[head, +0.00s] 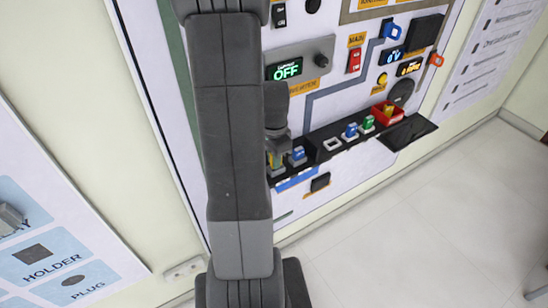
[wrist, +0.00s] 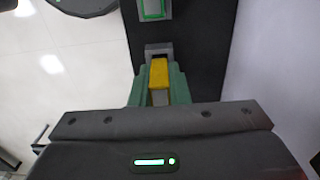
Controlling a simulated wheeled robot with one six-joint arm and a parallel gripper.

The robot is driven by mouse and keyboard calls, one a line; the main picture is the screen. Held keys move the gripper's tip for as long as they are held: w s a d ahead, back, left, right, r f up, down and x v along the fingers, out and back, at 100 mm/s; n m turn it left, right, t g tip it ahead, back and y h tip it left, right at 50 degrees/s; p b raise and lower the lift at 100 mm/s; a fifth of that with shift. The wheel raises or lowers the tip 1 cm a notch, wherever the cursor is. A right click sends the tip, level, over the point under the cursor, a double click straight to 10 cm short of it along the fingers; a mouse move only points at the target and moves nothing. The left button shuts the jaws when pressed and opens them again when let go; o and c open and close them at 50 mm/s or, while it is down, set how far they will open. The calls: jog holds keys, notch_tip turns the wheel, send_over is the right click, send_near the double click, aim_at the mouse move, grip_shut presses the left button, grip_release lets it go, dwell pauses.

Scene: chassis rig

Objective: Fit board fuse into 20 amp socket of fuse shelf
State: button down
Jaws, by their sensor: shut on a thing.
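The yellow board fuse (wrist: 159,73) is between the green fingers of my gripper (wrist: 158,84) in the wrist view, and the gripper is shut on it. A grey socket (wrist: 158,49) shows just beyond the fuse on the black fuse shelf (wrist: 192,60). I cannot tell whether the fuse touches the socket or sits in it. In the head view the fuse shelf (head: 318,153) runs along the foot of the panel. My arm hides its left end and most of my gripper (head: 276,150). The socket labels are not readable.
Along the shelf are a blue fuse (head: 298,155), a pale empty-looking socket (head: 332,144), another blue fuse (head: 350,131), a green fuse (head: 367,123) and a red holder (head: 388,115). Above, a green display (head: 284,70) reads OFF. The floor at right is clear.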

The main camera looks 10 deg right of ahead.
jog(key=shift+f+b, duration=0.6)
jog(key=shift+f, duration=0.1)
dwell(0.4)
jog(key=c, duration=1.3)
grip_release()
jog(key=shift+r, duration=0.15)
notch_tip(320, 180, up, 14)
jog(key=shift+f, duration=0.2)
jog(key=shift+f, duration=0.1)
notch_tip(320, 180, down, 14)
jog(key=shift+r, duration=0.5)
